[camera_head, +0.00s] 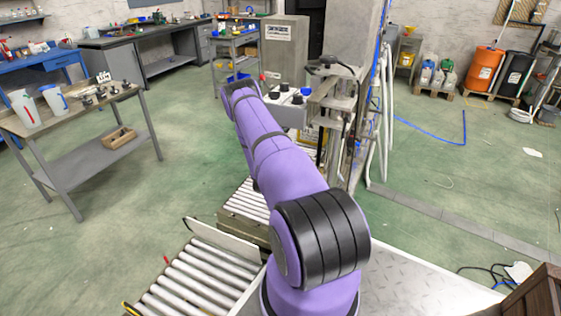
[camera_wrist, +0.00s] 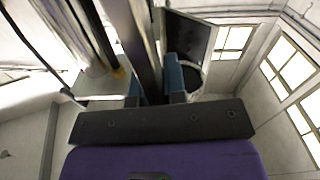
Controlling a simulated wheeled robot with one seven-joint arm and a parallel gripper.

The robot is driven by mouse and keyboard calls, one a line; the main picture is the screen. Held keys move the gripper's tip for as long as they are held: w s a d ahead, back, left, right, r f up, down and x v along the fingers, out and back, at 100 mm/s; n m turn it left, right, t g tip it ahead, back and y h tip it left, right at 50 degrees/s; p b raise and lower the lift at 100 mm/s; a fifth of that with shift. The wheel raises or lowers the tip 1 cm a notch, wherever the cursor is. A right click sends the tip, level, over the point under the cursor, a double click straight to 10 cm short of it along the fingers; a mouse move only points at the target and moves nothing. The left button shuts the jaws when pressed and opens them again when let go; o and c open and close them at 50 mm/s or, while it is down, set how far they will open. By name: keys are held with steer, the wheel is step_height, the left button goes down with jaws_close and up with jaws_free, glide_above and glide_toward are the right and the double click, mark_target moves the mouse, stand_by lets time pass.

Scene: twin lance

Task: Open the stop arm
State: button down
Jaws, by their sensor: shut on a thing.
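In the wrist view my gripper (camera_wrist: 153,82) has its two blue-padded fingers on either side of a long dark bar (camera_wrist: 146,42). It is shut on this bar, which runs up and away from the fingers. Whether the bar is the stop arm I cannot tell for sure.
A roller conveyor (camera_head: 195,275) with a pale upright plate (camera_head: 224,241) lies below my arm. A grey cabinet (camera_head: 285,48) stands behind the control box. A table (camera_head: 92,110) with jugs is at the left. Green floor is free between the table and conveyor.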

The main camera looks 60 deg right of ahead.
steer(key=c, duration=1.2)
jaws_free()
steer(key=shift+o, duration=0.2)
steer(key=s+a, duration=0.1)
steer(key=a, duration=0.9)
steer(key=shift+s+a, duration=0.25)
steer(key=shift+a, duration=0.15)
